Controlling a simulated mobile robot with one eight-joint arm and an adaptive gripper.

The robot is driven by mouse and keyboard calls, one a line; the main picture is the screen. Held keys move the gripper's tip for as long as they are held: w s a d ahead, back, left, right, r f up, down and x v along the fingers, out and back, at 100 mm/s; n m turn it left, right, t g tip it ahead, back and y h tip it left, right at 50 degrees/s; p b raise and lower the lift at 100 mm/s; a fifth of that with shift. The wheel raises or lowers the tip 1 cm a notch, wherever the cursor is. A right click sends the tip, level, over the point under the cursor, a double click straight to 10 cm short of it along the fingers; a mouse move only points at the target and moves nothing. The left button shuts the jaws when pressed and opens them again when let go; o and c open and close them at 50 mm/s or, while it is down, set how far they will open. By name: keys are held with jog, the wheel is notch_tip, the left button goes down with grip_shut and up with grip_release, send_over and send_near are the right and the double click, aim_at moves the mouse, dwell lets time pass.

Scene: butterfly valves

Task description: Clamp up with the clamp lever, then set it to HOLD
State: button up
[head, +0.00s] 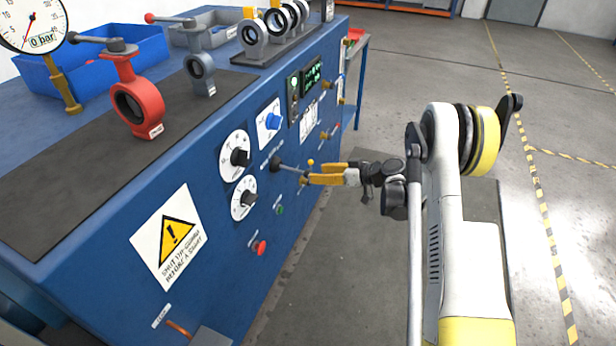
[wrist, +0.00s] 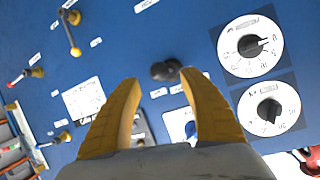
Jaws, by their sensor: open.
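A black-ended lever (head: 278,162) stands out from the blue front panel, left of my gripper (head: 309,174). In the wrist view the black lever end (wrist: 165,70) shows between and just beyond the tips of my yellow fingers (wrist: 160,78). My gripper is open, with a gap between the fingers and nothing held. I cannot tell from the small blurred labels whether this is the clamp lever, nor read a HOLD mark. Whether a finger touches the lever is also unclear.
Two round dials (head: 236,156) and a blue knob (head: 272,121) sit near the lever. A red button (head: 258,248) is lower down. Small yellow-tipped levers (wrist: 75,50) stand out from the panel. A red valve (head: 135,95) is on the bench top.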

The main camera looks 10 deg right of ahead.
aim_at(308, 173)
jog(key=b+x, duration=0.1)
jog(key=x, duration=0.4)
jog(key=shift+c, duration=0.5)
grip_shut()
